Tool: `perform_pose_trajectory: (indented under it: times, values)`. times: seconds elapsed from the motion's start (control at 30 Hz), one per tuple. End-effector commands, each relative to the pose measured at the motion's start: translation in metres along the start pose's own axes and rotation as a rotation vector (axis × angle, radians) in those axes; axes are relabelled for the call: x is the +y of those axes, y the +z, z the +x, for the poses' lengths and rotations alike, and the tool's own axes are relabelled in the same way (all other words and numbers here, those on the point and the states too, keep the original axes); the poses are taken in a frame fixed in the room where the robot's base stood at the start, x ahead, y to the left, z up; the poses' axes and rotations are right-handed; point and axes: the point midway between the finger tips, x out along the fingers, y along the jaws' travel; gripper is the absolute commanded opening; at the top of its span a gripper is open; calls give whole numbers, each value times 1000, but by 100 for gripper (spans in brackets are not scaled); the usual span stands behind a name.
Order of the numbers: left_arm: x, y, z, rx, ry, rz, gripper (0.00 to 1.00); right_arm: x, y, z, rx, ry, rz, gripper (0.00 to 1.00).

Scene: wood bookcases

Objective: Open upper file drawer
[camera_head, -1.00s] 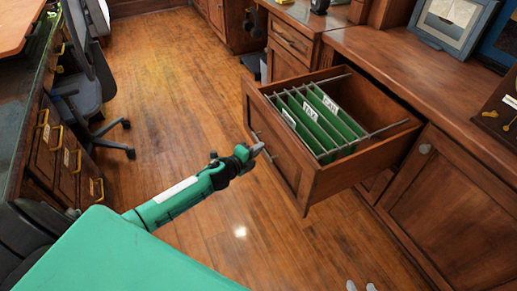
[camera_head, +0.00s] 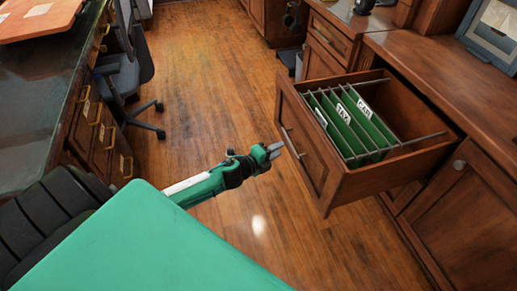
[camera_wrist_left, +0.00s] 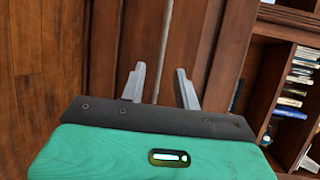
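The upper file drawer (camera_head: 318,165) is a wooden drawer pulled well out from the cabinet. Green hanging files (camera_head: 352,120) with white labels stand on rails inside it. A thin metal bar handle (camera_head: 291,143) is on its front and also shows in the left wrist view (camera_wrist_left: 166,45). My left gripper (camera_head: 277,150) is at the handle. In the left wrist view its two fingers (camera_wrist_left: 160,87) are spread, with the bar between them; I cannot tell whether they touch it. My right gripper is not in view.
A wooden cabinet door (camera_head: 470,215) with a round knob is right of the drawer. A desk with drawers (camera_head: 100,135) and a dark chair (camera_head: 125,75) stand at the left. The wood floor (camera_head: 215,80) between is clear. Bookshelves (camera_wrist_left: 290,90) show at right in the wrist view.

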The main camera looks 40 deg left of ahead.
Motion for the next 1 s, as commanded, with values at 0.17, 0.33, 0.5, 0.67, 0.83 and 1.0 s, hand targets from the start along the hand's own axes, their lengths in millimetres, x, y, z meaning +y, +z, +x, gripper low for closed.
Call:
perform_pose_trajectory:
  times: [0.17, 0.33, 0.5, 0.67, 0.83, 1.0]
  values:
    - [1, -1, -30, 1, 2, 0, 32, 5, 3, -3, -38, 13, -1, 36]
    - [0, -1, -56, 2, 1, 0, 32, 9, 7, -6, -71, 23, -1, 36]
    - [1, 0, -75, 0, 2, 0, 32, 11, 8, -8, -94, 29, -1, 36]
    - [0, -1, -85, 1, 0, 0, 32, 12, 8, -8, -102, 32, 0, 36]
    - [0, 0, -88, 1, 0, 0, 32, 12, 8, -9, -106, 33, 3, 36]
    - [0, 0, -88, 1, 0, 0, 32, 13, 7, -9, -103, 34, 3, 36]
